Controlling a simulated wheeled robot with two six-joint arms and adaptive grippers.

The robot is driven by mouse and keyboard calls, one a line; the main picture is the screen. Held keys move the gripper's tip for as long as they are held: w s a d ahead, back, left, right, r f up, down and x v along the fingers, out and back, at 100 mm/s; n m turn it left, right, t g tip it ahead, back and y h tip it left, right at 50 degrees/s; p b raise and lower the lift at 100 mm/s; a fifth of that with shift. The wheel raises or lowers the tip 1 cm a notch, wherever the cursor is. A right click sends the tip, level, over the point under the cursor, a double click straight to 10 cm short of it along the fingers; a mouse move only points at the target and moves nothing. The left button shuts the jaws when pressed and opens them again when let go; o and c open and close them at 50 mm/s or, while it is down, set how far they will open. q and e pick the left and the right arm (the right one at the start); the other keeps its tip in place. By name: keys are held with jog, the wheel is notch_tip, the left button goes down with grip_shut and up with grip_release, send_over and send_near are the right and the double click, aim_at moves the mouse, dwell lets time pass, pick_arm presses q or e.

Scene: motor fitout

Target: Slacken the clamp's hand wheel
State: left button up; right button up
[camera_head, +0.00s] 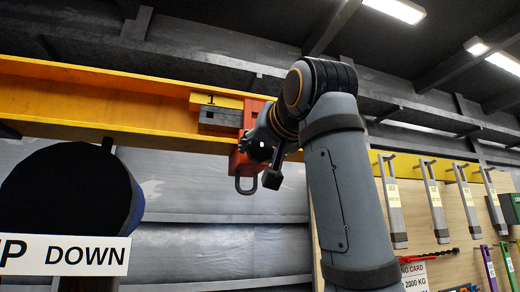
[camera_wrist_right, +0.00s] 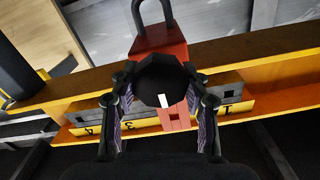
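The red clamp (camera_head: 246,159) hangs on the yellow beam (camera_head: 90,101), by the label "1", with its grey loop at the bottom. In the right wrist view the clamp (camera_wrist_right: 160,46) shows close up. The dark, many-sided hand wheel (camera_wrist_right: 160,80), with a white mark on its face, stands in front of it. My right gripper (camera_wrist_right: 160,72) has one finger on each side of the wheel, tips very near its rim. I cannot tell whether they press on it. In the head view my right gripper (camera_head: 265,165) is partly hidden by my wrist. My left gripper is out of view.
A large dark round thing (camera_head: 70,190) and a white sign (camera_head: 64,255) reading "DOWN" stand at the left. Grey bars (camera_head: 391,205) hang on a wooden board (camera_head: 455,220) at the right. Ceiling beams run above. The space below the clamp looks clear.

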jog(key=c, duration=0.3)
